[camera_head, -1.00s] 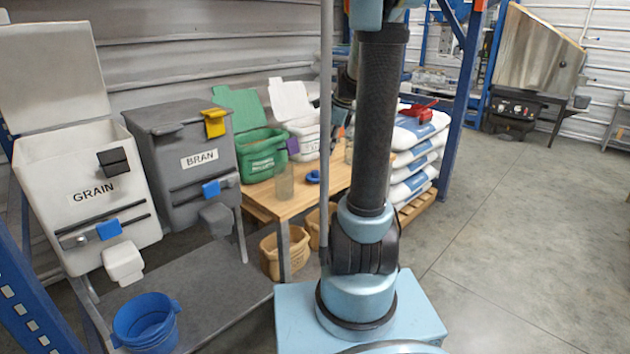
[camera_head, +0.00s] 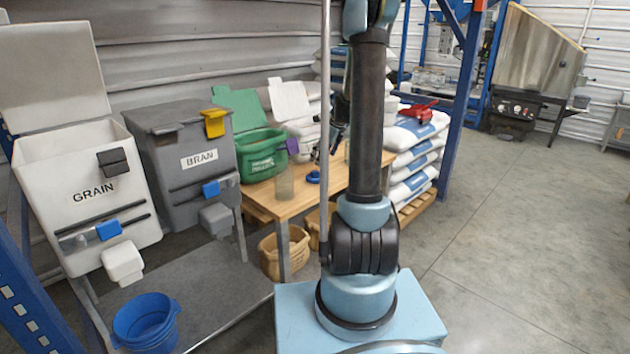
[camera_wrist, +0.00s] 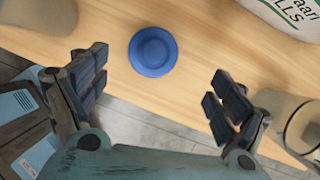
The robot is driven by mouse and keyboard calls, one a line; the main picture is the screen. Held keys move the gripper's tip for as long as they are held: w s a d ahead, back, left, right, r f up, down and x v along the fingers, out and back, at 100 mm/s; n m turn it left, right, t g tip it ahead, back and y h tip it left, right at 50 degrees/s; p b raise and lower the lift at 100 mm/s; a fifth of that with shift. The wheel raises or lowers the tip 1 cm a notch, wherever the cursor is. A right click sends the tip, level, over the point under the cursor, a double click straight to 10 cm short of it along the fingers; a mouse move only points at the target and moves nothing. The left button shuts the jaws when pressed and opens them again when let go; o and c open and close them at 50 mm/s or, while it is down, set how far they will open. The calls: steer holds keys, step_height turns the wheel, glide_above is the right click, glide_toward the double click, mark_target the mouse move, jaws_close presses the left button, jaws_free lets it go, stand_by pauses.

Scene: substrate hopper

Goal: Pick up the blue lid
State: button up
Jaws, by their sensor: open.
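The blue lid (camera_wrist: 153,51) is a round disc with a raised centre, lying flat on the wooden table (camera_wrist: 205,62). In the head view the blue lid (camera_head: 313,177) lies on the table between a clear jar and my arm. In the wrist view my gripper (camera_wrist: 155,92) is open, with its dark fingers spread wide and nothing between them. The lid shows beyond the fingertips, roughly midway between them, and is not touched. In the head view my gripper is largely hidden behind my arm.
A clear jar (camera_head: 285,183) stands left of the lid; another jar (camera_wrist: 290,122) is near the right finger in the wrist view. A green tub (camera_head: 262,155) and white sacks (camera_head: 415,150) flank the table. A blue bucket (camera_head: 146,322) sits on the grey bench.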

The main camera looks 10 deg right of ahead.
mark_target(316, 171)
steer(key=x, duration=0.3)
steer(key=shift+w+f, duration=0.1)
steer(key=shift+f, duration=0.15)
steer(key=shift+s+a+x, duration=0.15)
steer(key=shift+s+x, duration=0.05)
steer(key=shift+x, duration=1.3)
steer(key=shift+s+a+x, duration=0.1)
steer(key=shift+s+x, duration=0.05)
steer(key=shift+x, duration=1.3)
steer(key=c, duration=0.8)
